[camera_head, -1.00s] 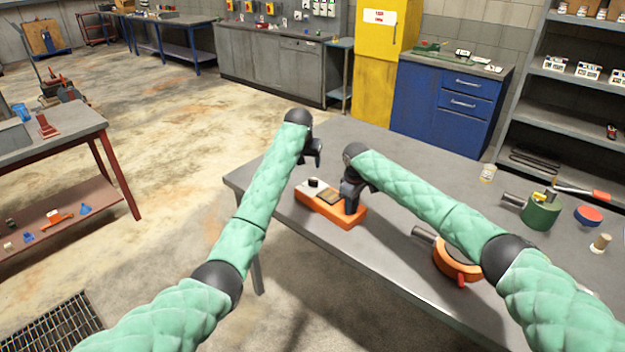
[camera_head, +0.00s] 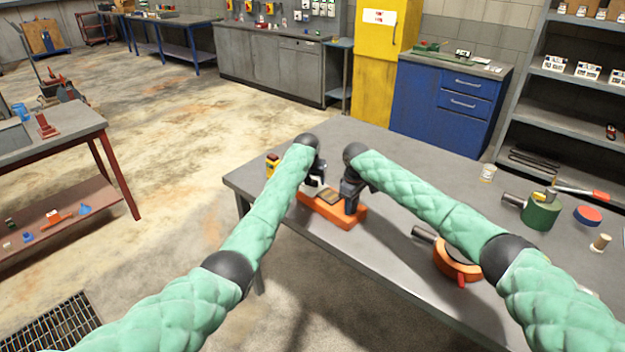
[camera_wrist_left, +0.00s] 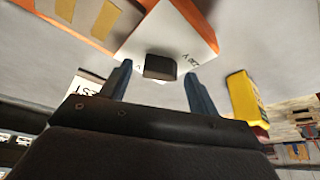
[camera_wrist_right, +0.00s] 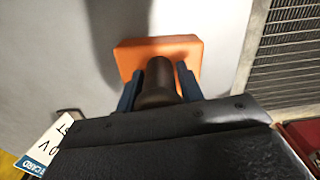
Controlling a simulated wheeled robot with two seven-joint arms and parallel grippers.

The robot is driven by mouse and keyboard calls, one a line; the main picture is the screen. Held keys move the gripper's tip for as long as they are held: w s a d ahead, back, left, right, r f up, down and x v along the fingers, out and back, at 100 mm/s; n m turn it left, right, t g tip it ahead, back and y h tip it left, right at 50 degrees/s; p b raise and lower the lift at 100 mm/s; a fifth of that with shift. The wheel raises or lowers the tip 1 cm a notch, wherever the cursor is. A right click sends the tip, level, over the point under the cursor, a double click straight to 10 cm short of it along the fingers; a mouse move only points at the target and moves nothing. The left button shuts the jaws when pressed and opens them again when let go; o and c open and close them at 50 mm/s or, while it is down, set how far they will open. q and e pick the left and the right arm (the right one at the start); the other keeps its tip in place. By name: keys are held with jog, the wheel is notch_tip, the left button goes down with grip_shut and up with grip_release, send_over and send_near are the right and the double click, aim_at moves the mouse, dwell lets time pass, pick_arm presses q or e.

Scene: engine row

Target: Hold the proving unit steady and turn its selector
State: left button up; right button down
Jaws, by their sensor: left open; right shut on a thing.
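The proving unit (camera_head: 346,222) is an orange box lying on the grey table near its left edge. In the left wrist view its pale plate carries a dark selector knob (camera_wrist_left: 161,67). My left gripper (camera_head: 314,184) is open, with its fingers (camera_wrist_left: 158,80) on either side of the knob and apart from it. My right gripper (camera_head: 352,205) is shut on a dark upright post (camera_wrist_right: 157,82) at the other end of the unit. The right wrist view shows the orange end (camera_wrist_right: 183,48) around that post. My left arm partly hides the selector in the head view.
A yellow item (camera_head: 272,165) stands on the table just beyond my left gripper. An orange round device (camera_head: 455,260) sits to the right, near the front edge. A green cylinder (camera_head: 541,211) and a blue-red disc (camera_head: 588,215) lie farther right. The table's middle is mostly clear.

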pick_arm(q)
jog(key=shift+f, duration=0.15)
jog(key=shift+c, duration=0.2)
jog(key=c, duration=0.9)
jog(key=shift+c, duration=0.2)
jog(key=shift+m, duration=0.4)
jog(key=m, duration=0.1)
jog(key=m+h, duration=0.1)
jog(key=m, duration=0.1)
jog(key=shift+w+g+h, duration=0.2)
jog(key=shift+g+h, duration=0.1)
jog(key=shift+a+m+g+h, duration=0.1)
jog(key=shift+m+g+h, duration=0.4)
jog(key=shift+m, duration=1.5)
